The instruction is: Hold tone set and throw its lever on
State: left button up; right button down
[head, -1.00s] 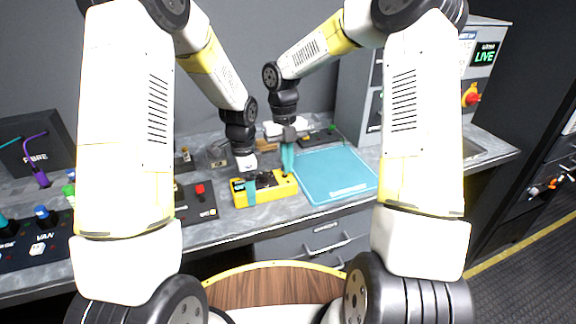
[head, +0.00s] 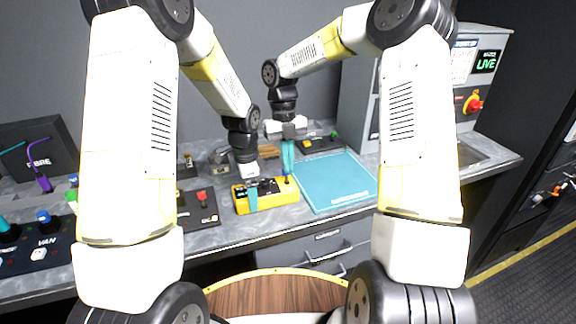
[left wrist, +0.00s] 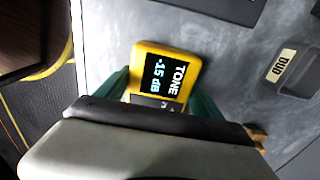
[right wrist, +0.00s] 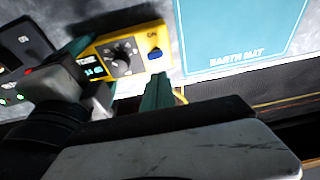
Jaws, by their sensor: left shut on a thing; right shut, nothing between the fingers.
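The tone set (head: 281,195) is a yellow box on the grey bench in the head view. Its display, reading TONE and -15 dB, shows in the left wrist view (left wrist: 165,75). My left gripper (head: 252,195) is shut on the box's left part, a teal finger on each side. In the right wrist view a round black knob (right wrist: 122,58) and a small blue lever (right wrist: 155,54) beside an ON label show on the box. My right gripper (head: 287,160) is shut and empty, pointing down at the box's right end. Its teal fingertips (right wrist: 158,90) are close to the lever; contact is unclear.
A teal earth mat (head: 335,183) lies flat just right of the tone set. A dark panel with a red switch (head: 202,197) is to its left. Drawers (head: 325,245) are below the bench's front edge.

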jog(key=v, duration=0.9)
jog(key=shift+r, duration=0.2)
dwell(0.4)
jog(key=shift+w, duration=0.1)
pick_arm(q)
jog(key=o, duration=1.7)
